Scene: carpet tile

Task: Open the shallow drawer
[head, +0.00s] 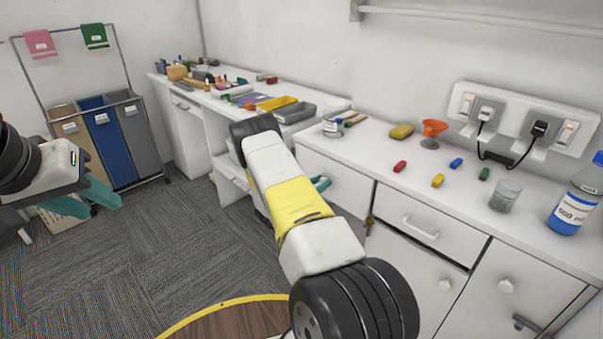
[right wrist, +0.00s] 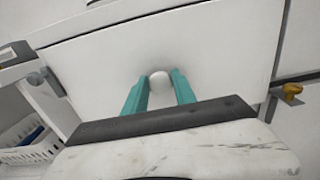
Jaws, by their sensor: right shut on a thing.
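My right gripper (head: 322,184) has its teal fingers at a white front panel (head: 347,187) of the counter, largely behind my right arm in the head view. In the right wrist view, the fingers (right wrist: 158,90) are on either side of a round white knob (right wrist: 159,80) and shut on it. The knob sits on a wide white panel (right wrist: 215,62). I cannot tell whether this panel stands out from the cabinet. My left gripper (head: 92,201) is open and empty at the left, away from the counter.
A yellow latch (right wrist: 291,90) is right of the panel. A white basket (right wrist: 28,145) is lower left. Carpet floor is clear at centre left.

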